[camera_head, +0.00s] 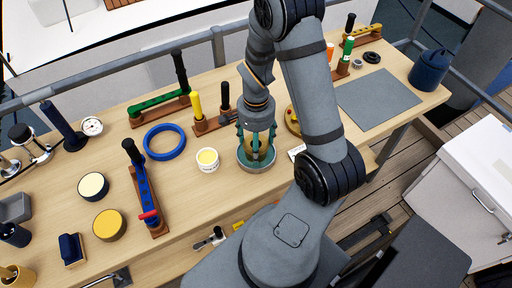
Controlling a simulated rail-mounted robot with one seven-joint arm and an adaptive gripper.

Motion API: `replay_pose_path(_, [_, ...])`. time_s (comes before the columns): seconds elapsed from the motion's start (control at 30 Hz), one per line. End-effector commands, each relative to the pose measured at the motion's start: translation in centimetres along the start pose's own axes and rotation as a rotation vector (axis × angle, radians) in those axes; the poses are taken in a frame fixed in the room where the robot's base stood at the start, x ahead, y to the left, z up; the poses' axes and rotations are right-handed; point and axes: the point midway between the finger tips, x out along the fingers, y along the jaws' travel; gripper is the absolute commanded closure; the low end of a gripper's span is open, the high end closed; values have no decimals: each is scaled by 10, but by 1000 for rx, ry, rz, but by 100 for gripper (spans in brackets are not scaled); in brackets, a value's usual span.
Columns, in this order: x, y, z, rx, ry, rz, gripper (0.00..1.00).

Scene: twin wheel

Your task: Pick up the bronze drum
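A round teal-green and brass-coloured piece (257,165), which looks like the bronze drum, stands on the wooden bench near the middle of the head view. My gripper (256,142) points down directly over it, with fingers spread on either side of its upper part. The fingers hide some of its top and sides. I cannot tell whether they touch it. A squat gold-coloured cylinder (109,225) stands apart at the left.
A white pot with a yellow top (207,160) stands just left of the drum, and a blue ring (164,142) lies farther left. A blue-and-red handled tool (145,190) lies at the left. A grey mat (378,98) is bare at the right.

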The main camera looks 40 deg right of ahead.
Motion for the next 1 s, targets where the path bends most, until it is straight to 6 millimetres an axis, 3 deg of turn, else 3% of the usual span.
replay_pose_path(0.23, [1,-1,0,-1,1,-2,30])
replay_pose_path(1.0, [1,-1,0,-1,1,-1,75])
